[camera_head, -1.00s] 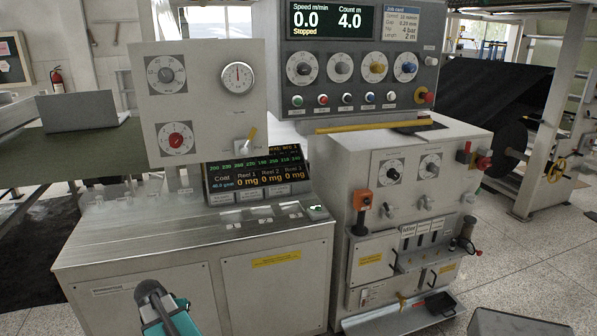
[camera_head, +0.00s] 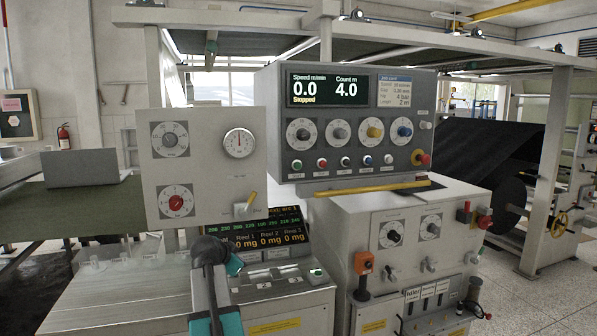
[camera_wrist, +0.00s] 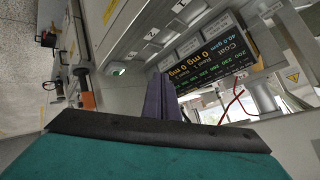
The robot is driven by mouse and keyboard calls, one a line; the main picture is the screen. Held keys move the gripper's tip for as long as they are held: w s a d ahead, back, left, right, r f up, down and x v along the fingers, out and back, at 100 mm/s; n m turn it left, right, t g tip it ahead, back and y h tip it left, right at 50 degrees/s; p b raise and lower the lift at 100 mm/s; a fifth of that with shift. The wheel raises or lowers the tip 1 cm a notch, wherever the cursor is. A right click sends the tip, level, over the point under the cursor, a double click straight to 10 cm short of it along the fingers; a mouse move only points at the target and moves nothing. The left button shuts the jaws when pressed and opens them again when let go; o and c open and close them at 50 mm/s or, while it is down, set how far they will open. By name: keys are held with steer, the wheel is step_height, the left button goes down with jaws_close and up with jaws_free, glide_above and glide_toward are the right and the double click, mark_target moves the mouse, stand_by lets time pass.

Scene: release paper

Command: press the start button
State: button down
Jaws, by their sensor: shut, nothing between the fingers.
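A row of small round buttons sits on the grey control panel (camera_head: 350,120), under its screen and knobs. The screen (camera_head: 330,90) reads speed 0.0, count 4.0, "Stopped". My gripper (camera_wrist: 162,98) is shut and empty in the wrist view, its fingers together above the lower console. In the head view my arm rises in front of that console, below and left of the buttons, apart from them.
A small green-lit switch (camera_head: 316,273) is on the lower console top. A red knob (camera_head: 420,157) sits right of the buttons. A yellow bar (camera_head: 370,188) runs below the panel. An orange box (camera_head: 364,263) stands out from the right cabinet. A gauge panel (camera_head: 205,165) stands left.

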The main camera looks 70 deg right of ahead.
mark_target(299, 168)
steer(key=s+d+r+m+g+h, duration=0.1)
steer(key=s+d+r+m, duration=0.1)
steer(key=s+r, duration=0.5)
steer(key=s+d+r+m+g+h, duration=0.1)
steer(key=s+r, duration=0.5)
steer(key=r, duration=0.6)
steer(key=s+d+r+m+g+h, duration=0.1)
steer(key=s+d+r+m+h, duration=0.2)
steer(key=r, duration=0.7)
steer(key=s+d+m, duration=0.2)
steer(key=s+d, duration=0.1)
steer(key=s, duration=0.1)
steer(key=shift+s+r, duration=0.2)
steer(key=shift+s, duration=0.15)
steer(key=shift+w+d+b, duration=0.3)
steer(key=shift+w+d, duration=1.15)
steer(key=shift+d, duration=0.3)
steer(key=shift+w+d+b, duration=0.3)
steer(key=shift+w+d, duration=1.1)
steer(key=shift+d, duration=0.3)
